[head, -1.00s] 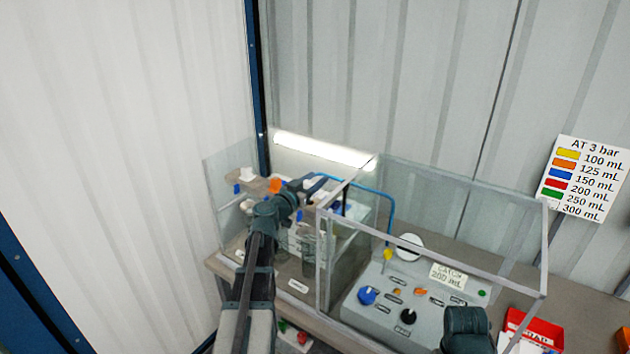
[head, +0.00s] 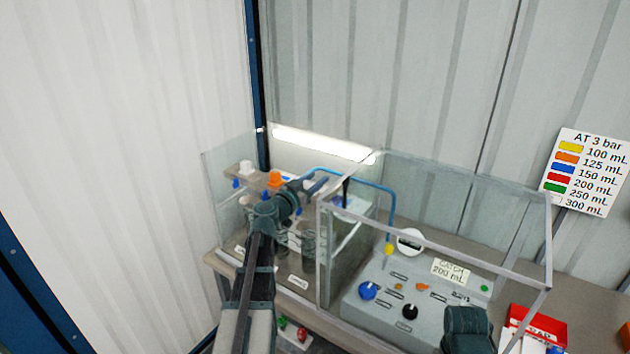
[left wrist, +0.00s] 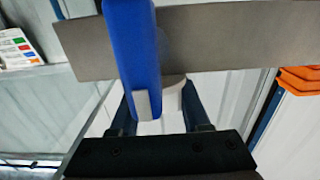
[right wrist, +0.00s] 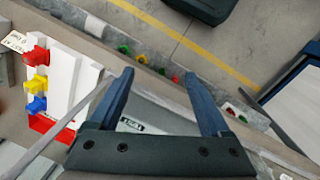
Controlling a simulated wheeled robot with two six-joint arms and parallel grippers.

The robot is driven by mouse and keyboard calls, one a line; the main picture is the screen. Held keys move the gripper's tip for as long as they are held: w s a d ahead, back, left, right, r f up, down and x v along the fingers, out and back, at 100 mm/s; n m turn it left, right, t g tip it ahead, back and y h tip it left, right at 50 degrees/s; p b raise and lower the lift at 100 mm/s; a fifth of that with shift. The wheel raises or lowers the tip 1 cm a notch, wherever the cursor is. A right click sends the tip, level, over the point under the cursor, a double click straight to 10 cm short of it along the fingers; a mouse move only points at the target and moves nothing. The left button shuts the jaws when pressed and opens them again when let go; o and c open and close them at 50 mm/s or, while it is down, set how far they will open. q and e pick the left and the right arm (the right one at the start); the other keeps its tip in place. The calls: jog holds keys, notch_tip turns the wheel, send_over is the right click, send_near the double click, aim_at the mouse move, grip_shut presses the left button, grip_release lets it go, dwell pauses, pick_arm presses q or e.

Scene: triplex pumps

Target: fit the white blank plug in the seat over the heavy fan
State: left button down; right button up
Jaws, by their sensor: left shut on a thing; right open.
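My left gripper (head: 316,185) reaches into the left clear enclosure, by the bar (head: 262,184) that carries several coloured plugs. In the left wrist view its fingers (left wrist: 158,108) are shut on a white piece (left wrist: 174,92), seemingly the white blank plug, just under the grey-brown bar (left wrist: 225,42). A long blue part (left wrist: 138,45) with a pale tab stands in front and hides part of it. The seat is hidden, and I cannot make out which spray is the heavy fan. My right gripper (right wrist: 160,100) is open and empty above the bench front.
Another white plug (head: 246,167) and an orange one (head: 275,179) sit on the bar. A control panel (head: 409,285) with knobs stands to the right. A red tray (head: 535,326) and a wall chart (head: 583,172) are further right.

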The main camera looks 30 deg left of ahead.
pick_arm(q)
jog(key=shift+f+b, duration=0.6)
jog(key=shift+f, duration=0.05)
jog(key=shift+c, duration=1.4)
grip_release()
jog(key=shift+s, duration=0.1)
jog(key=s+a, duration=0.1)
jog(key=s, duration=1.2)
jog(key=shift+s, duration=0.3)
